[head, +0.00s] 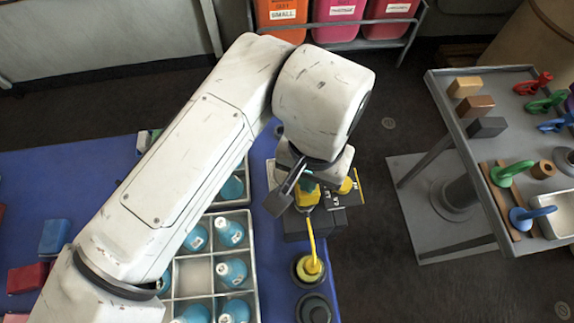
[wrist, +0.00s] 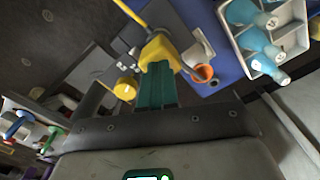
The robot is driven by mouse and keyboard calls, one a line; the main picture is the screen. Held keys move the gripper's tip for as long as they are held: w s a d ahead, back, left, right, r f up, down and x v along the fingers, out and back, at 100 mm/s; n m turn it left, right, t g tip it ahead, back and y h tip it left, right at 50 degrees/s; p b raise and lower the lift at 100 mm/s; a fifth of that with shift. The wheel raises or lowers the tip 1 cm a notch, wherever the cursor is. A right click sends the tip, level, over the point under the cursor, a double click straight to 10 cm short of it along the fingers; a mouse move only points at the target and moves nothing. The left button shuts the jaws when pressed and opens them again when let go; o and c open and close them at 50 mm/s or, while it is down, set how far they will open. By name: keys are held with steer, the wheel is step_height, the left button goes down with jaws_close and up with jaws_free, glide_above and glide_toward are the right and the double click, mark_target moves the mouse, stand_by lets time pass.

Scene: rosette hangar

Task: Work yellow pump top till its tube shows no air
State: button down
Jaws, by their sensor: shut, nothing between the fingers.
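The yellow pump top (head: 308,198) is below my wrist in the head view, partly covered by it. In the wrist view the yellow pump top (wrist: 160,50) is just beyond my fingertips. A thin yellow tube (head: 312,238) runs from it toward a round dark base with a yellow middle (head: 308,268); the tube also shows in the wrist view (wrist: 134,14). Whether there is air in the tube is too small to tell. My gripper (wrist: 158,68) has its teal fingers shut together, with the tips at or touching the pump top; I cannot tell which. It also shows in the head view (head: 306,185).
A yellow round cap (head: 345,186) sits close beside the pump top. A white divided crate (head: 205,270) of blue bottles stands to the left. An orange cup (wrist: 204,72) is near the fingers. A grey cart (head: 440,110) with tools stands at the right, across open floor.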

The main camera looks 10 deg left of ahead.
step_height(320, 180, up, 10)
steer(key=p, duration=0.8)
stand_by(0.4)
steer(key=shift+a, duration=0.1)
stand_by(1.0)
